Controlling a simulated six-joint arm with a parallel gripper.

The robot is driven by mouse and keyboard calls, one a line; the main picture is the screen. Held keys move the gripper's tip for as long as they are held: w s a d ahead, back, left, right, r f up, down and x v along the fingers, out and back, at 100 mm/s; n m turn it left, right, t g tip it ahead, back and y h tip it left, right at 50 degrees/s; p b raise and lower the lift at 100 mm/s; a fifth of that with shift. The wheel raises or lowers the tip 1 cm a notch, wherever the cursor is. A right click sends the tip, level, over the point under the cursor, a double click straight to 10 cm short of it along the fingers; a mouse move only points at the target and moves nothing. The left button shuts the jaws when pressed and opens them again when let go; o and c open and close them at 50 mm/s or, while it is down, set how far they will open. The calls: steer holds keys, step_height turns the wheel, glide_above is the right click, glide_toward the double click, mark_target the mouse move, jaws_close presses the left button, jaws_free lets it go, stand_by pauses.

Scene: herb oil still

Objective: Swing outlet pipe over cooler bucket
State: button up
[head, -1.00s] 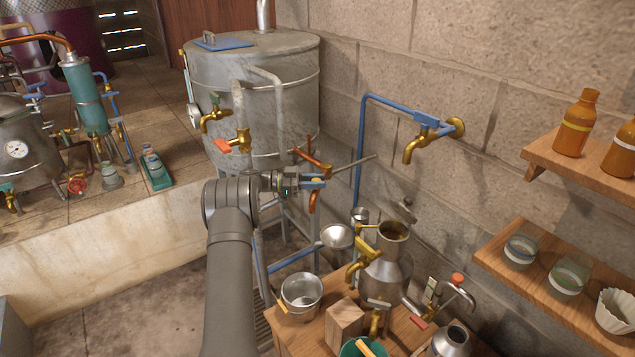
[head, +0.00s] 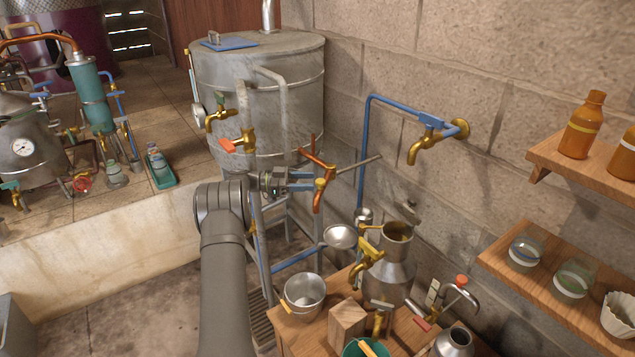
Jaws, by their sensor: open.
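A copper-coloured pipe (head: 318,200) with a brass fitting hangs at the end of a grey rod (head: 360,167) near the wall, and its lower end points down. It looks like the outlet pipe. My gripper (head: 313,182) is open, its blue-tipped fingers just left of the pipe's brass fitting. I cannot tell whether they touch it. A small metal bucket (head: 304,294) stands on the wooden table, below and slightly left of the pipe in the picture. I cannot tell for sure that it is the cooler bucket.
A large grey tank (head: 262,80) with brass taps stands behind my gripper. A blue wall pipe (head: 363,150) with a brass tap is to the right. A shallow metal bowl (head: 340,236), a metal can (head: 392,272) and a wooden block (head: 347,322) crowd the area below.

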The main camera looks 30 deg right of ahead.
steer(key=v, duration=0.7)
steer(key=shift+c, duration=0.4)
